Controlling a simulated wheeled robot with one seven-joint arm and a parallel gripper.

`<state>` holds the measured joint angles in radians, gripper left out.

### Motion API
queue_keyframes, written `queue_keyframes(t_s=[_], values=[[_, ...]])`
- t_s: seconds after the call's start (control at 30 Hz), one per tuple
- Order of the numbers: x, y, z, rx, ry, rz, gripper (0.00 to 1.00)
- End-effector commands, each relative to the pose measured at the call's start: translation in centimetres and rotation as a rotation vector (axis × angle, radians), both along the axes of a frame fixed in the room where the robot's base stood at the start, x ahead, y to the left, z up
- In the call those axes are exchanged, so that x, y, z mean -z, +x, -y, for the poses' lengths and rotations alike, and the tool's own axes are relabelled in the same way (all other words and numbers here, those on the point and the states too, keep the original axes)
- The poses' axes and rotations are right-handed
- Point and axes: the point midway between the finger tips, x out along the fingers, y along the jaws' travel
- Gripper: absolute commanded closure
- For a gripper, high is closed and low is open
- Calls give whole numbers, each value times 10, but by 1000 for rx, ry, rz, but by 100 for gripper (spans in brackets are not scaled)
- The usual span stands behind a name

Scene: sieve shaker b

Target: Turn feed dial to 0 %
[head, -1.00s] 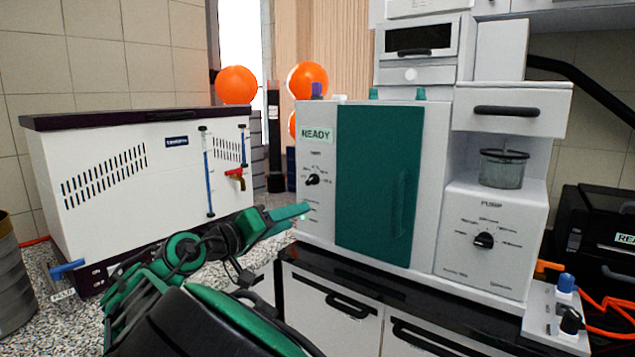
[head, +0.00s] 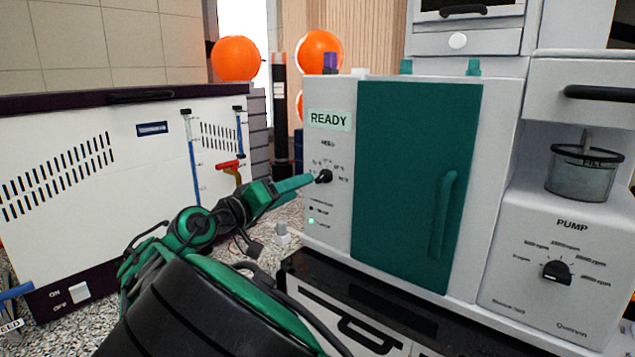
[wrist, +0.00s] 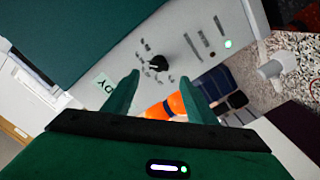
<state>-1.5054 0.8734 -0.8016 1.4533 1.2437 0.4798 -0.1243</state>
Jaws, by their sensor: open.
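The feed dial (head: 324,176) is a small black knob on the white front panel of the machine with the green door, under a green READY label (head: 330,119). In the wrist view the dial (wrist: 159,63) sits on the panel ahead of and between my two fingers. My gripper (head: 312,180) is open, with its green fingertips close to the dial in the head view. In the wrist view the fingers (wrist: 157,92) are spread and nothing is between them. I cannot tell exactly where the dial's pointer stands, nor whether a finger touches it.
A green door (head: 415,185) with a handle is right of the dial. A lit green indicator (head: 311,221) sits below it. A white unit (head: 100,190) with a red valve stands left. The pump dial (head: 557,271) is on the right. Orange balls (head: 236,59) are behind.

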Motion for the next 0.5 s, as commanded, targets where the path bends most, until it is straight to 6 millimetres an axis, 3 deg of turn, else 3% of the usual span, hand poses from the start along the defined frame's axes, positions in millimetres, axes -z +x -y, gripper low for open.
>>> queue_keyframes(t_s=[0.3,0.5], values=[[0,45,37,4,1,-1,48],[0,60,49,2,0,-1,48]])
